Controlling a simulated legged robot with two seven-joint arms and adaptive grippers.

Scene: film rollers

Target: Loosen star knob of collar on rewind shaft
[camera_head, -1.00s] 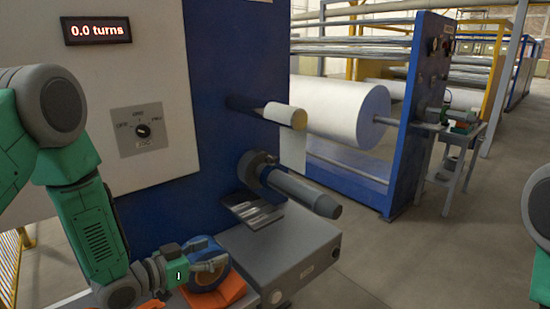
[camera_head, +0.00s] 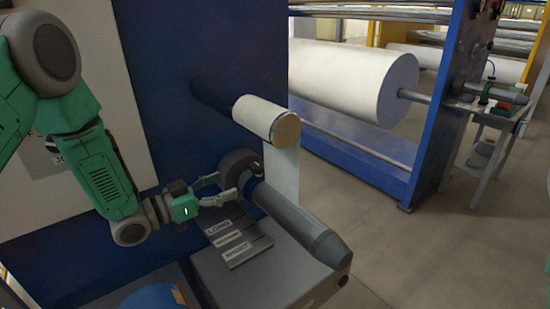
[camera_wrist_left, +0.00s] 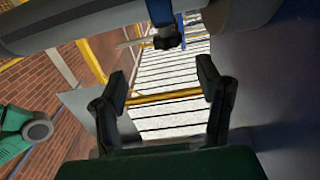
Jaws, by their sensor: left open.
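The grey rewind shaft (camera_head: 295,222) sticks out of the blue machine wall toward the lower right. A dark ring-like collar (camera_head: 240,165) sits around its wall end. In the left wrist view, a small black knob (camera_wrist_left: 167,38) hangs below a blue part at the grey shaft (camera_wrist_left: 85,20); I take it for the star knob. My left gripper (camera_head: 228,187) is open and empty, just left of the collar and shaft. In the left wrist view, the open fingers (camera_wrist_left: 165,82) are apart, with the knob above them in the picture. I cannot tell whether a finger touches anything. My right gripper is out of view.
A grey cabinet (camera_head: 285,275) with labelled plates (camera_head: 236,240) lies below the shaft. A white roll (camera_head: 265,115) with a hanging web sticks out above it. A blue round thing (camera_head: 152,298) is at the bottom edge. Open floor (camera_head: 415,255) lies to the right.

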